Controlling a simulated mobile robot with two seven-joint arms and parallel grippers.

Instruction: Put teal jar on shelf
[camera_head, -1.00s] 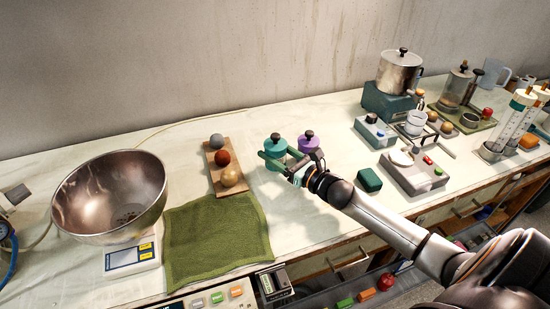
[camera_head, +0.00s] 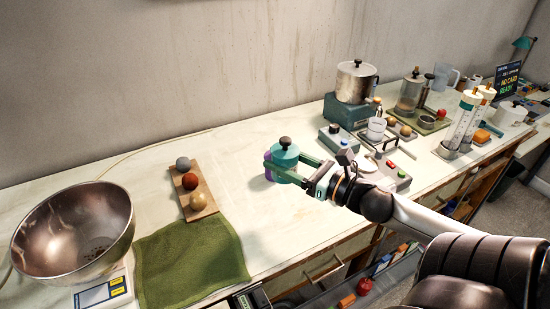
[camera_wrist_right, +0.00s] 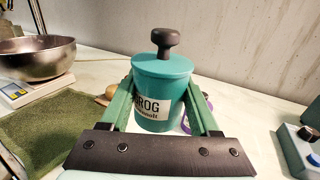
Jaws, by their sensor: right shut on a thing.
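The teal jar (camera_head: 285,157) has a dark knob on its lid. It also shows upright in the right wrist view (camera_wrist_right: 160,85), with a white label reading "GROG". My right gripper (camera_head: 286,168) is shut around its sides, one finger on each side. Whether the jar's base is clear of the bench I cannot tell. A purple jar (camera_head: 267,168) is mostly hidden behind the teal jar. It shows as a sliver in the wrist view (camera_wrist_right: 186,122). I cannot pick out the shelf with certainty. My left gripper is not in view.
A wooden board (camera_head: 198,205) with three balls, a green towel (camera_head: 190,262) and a metal bowl (camera_head: 40,240) lie to the left. Instruments, a pot (camera_head: 356,82) on a block and tubes (camera_head: 463,125) crowd the right. The bench behind the jar is clear.

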